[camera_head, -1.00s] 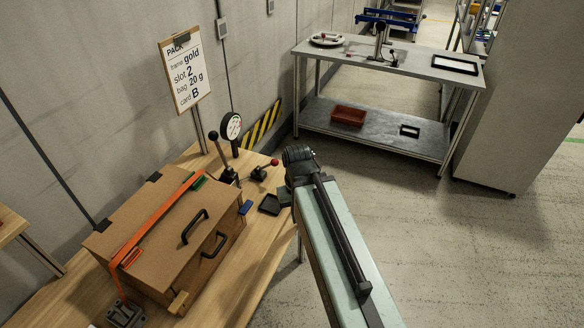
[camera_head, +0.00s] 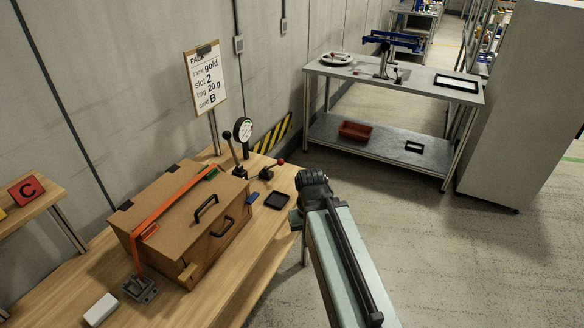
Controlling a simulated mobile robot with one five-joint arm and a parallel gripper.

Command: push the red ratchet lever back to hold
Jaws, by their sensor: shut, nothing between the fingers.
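A small lever with a red ball knob (camera_head: 280,161) stands on a dark mount at the far right part of the wooden bench (camera_head: 238,287). A taller lever with a black knob (camera_head: 228,136) stands just left of it, in front of a round dial. An orange strap (camera_head: 176,201) runs over a brown case (camera_head: 168,203) down to a grey metal ratchet or buckle (camera_head: 140,287) at the near left. I cannot make out a red lever on that buckle. My arm reaches up from the lower right and ends right of the bench edge. My gripper fingers are hidden.
A black tray (camera_head: 277,201) lies near the bench's right edge and a white block (camera_head: 101,309) at its near left. A sign (camera_head: 206,78) stands behind the bench. A grey table (camera_head: 395,76) stands beyond. The floor between is clear.

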